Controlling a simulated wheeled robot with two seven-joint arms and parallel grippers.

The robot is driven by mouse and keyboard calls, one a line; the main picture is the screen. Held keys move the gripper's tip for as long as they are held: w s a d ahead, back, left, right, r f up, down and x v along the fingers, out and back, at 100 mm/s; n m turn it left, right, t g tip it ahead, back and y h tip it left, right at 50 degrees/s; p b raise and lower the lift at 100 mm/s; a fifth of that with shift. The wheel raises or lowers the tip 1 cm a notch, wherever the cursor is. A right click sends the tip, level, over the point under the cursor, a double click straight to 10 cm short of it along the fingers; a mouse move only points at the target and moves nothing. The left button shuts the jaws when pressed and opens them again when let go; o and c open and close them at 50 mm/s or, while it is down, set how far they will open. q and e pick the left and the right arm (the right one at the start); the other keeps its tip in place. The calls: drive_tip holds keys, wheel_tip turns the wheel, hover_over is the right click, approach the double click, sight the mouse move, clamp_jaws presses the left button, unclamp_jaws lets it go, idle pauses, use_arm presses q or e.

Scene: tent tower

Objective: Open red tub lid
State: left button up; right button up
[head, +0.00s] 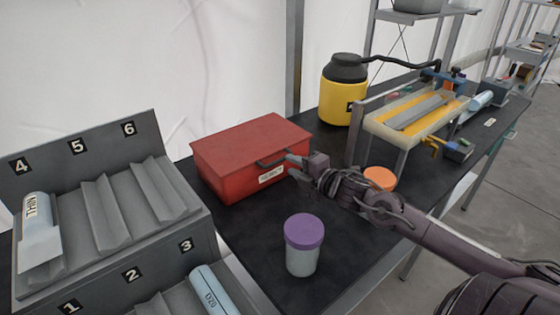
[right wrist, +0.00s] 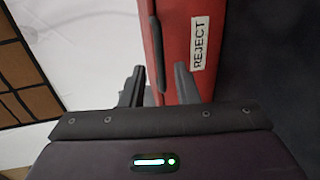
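The red tub (head: 235,175) stands on the black table with its flat red lid (head: 250,138) down. A dark handle (head: 272,159) sticks out from its front, above a white label. The label reads REJECT (right wrist: 200,43) in the right wrist view. My right gripper (head: 297,160) is at the tub's front, by the right end of the handle. In the right wrist view, the right gripper (right wrist: 159,85) is open, with its fingers on either side of the handle (right wrist: 157,60) and gaps showing. My left gripper is not in view.
A purple-lidded container (head: 303,245) stands in front of the tub, and an orange-lidded one (head: 379,180) is behind my right forearm. A yellow jug (head: 343,95) and a raised tray (head: 415,112) stand behind. A grey numbered rack (head: 90,170) is at left.

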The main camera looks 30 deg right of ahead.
sight(282, 160)
drive_tip(key=shift+x, duration=3.2)
drive_tip(key=shift+s, duration=0.1)
clamp_jaws()
